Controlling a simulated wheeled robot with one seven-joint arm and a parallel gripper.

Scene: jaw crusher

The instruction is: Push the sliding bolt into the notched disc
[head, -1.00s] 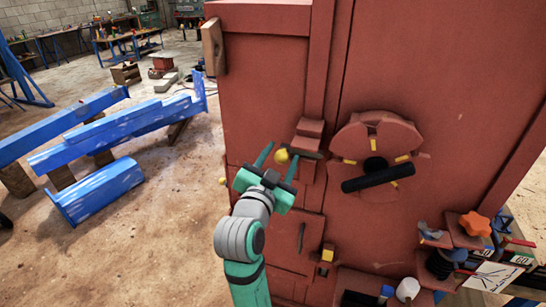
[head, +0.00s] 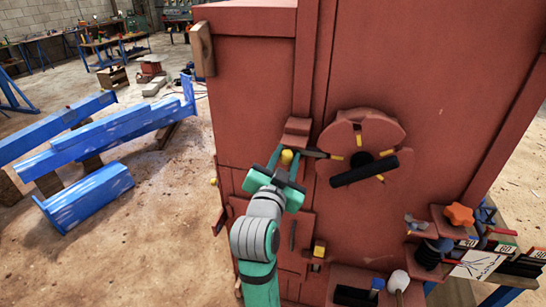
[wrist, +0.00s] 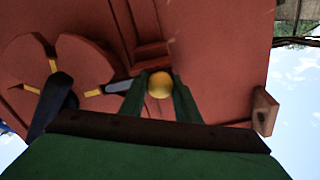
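The notched disc (head: 382,128) is red-brown with yellow-marked notches and a black bar handle, mounted on the red-brown machine face. The sliding bolt (head: 315,154) is a grey bar with a yellow ball knob (head: 286,157), left of the disc. Its tip lies at the disc's left notch; how deep it sits is hard to tell. My gripper (head: 287,154) has its green fingers on both sides of the knob and looks shut on it. In the wrist view the knob (wrist: 160,85) sits between the fingers, and the bolt (wrist: 117,87) points towards the disc (wrist: 40,70).
A red-brown block (head: 297,131) stands just above the bolt. A yellow-topped part (head: 319,248) sticks out below. A side bench with an orange star knob (head: 459,214) is at the right. Blue beams (head: 110,140) lie on the floor at the left.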

